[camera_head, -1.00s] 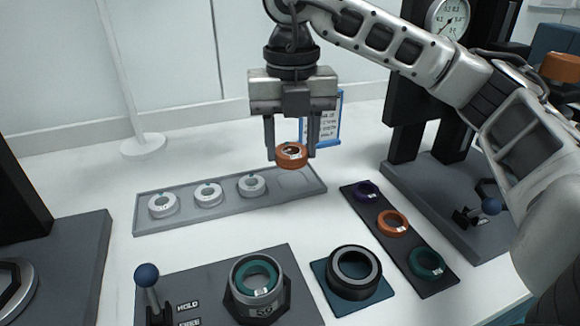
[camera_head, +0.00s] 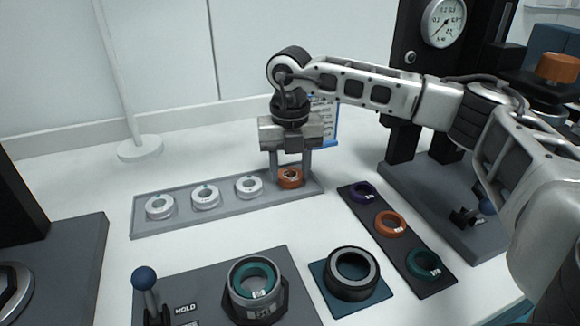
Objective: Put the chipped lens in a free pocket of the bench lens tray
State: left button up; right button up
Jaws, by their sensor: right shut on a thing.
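My right gripper (camera_head: 290,180) is shut on an orange-ringed lens (camera_head: 290,178). It holds the lens at the right end pocket of the long grey tray (camera_head: 225,210). The lens is at tray level; I cannot tell whether it rests on the pocket floor. A chip on it is too small to make out. Three white-ringed lenses (camera_head: 206,197) sit in the other pockets of this tray. My left gripper is not in view.
A dark strip (camera_head: 408,250) at right holds purple, orange and green rings. In front are a black ring on a blue pad (camera_head: 352,273), a fixture with a teal ring (camera_head: 254,288) and a blue-knobbed lever (camera_head: 145,280). A blue-framed sign (camera_head: 325,125) stands behind the gripper.

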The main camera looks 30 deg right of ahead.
aim_at(290, 174)
jog(key=shift+f, duration=0.15)
jog(key=o, duration=0.9)
jog(key=shift+o, duration=0.2)
notch_tip(290, 174, up, 8)
